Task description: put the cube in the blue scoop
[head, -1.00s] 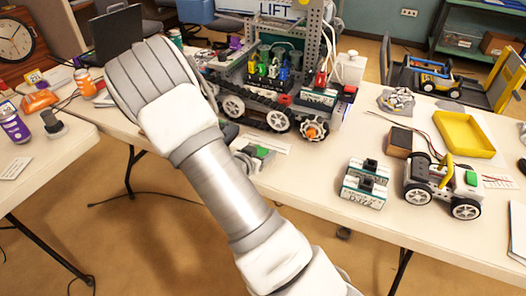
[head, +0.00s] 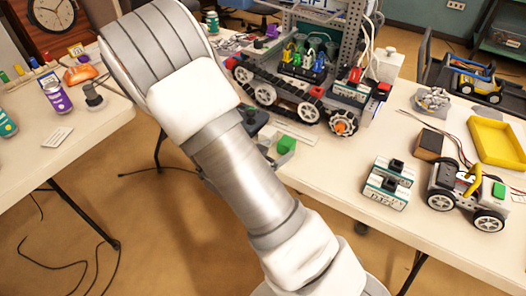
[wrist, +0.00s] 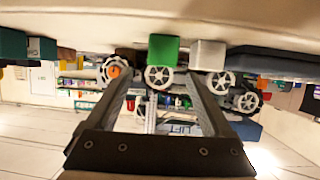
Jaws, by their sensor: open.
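A green cube (head: 287,144) rests near the front edge of the long table, in front of the tracked robot; the wrist view also shows it, upside down (wrist: 163,51). A pale grey block (wrist: 207,55) sits beside it. My gripper (wrist: 158,85) is open and empty, its two fingers apart with the green cube seen beyond and between their tips.
The tracked robot (head: 297,108) stands behind the cube. To the right are teal-and-white boxes (head: 388,184), a small wheeled car (head: 466,195) and a yellow tray (head: 497,143). Another table (head: 95,125) stands left, with a purple can (head: 56,98). A floor gap separates the tables.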

